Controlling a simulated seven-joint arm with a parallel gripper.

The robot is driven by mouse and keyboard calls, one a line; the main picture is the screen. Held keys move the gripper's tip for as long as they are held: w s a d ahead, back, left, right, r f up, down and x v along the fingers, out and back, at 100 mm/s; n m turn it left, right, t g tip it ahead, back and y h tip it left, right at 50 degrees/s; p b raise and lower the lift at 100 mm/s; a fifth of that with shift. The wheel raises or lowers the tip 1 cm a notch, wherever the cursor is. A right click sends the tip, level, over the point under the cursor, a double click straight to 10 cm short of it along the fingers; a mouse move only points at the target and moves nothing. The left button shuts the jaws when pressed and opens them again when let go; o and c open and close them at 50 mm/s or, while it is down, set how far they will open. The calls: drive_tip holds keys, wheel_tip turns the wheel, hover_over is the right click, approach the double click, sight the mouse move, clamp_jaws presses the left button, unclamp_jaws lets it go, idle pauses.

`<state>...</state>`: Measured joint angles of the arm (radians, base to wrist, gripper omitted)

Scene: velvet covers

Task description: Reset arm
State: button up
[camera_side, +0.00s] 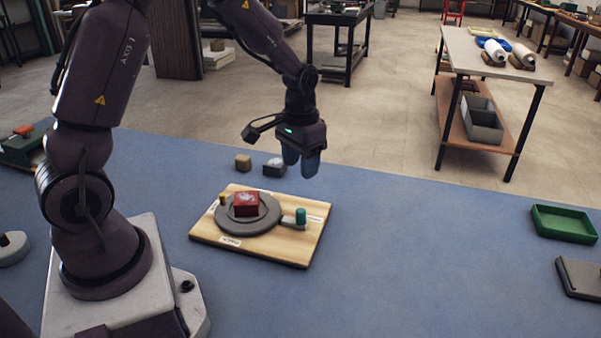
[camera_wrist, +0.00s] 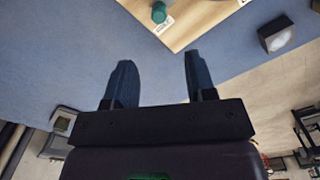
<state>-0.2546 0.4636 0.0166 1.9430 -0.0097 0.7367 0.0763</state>
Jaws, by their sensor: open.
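My gripper (camera_side: 301,162) hangs in the air above the blue table, beyond the back right part of a wooden board. Its two blue fingers point down, apart and empty. The wooden board (camera_side: 290,250) carries a round grey plate (camera_side: 262,226) with a dark red box (camera_side: 246,204) on it. A green knob (camera_side: 300,216) stands at the right end of an arm that joins the plate. In the wrist view my open gripper (camera_wrist: 158,85) has nothing between its fingers, and the green knob (camera_wrist: 159,12) shows beyond them on the board.
A small tan block (camera_side: 243,162) and a dark block with a pale top (camera_side: 274,167) sit behind the board. A green tray (camera_side: 564,223) and a grey flat case (camera_side: 580,278) are at the right. The blue table (camera_side: 420,240) is clear between them and the board.

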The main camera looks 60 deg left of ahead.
drive_tip(key=s+d+r+m+t, duration=0.1)
drive_tip(key=s+d+r+t, duration=0.1)
drive_tip(key=s+d+r, duration=0.3)
drive_tip(key=s+d+r+m+t, duration=0.1)
drive_tip(key=s+d+r+t, duration=0.2)
drive_tip(key=s+r, duration=0.9)
drive_tip(key=shift+d+r+t, duration=0.3)
drive_tip(key=shift+d+r, duration=0.2)
drive_tip(key=shift+d, duration=0.55)
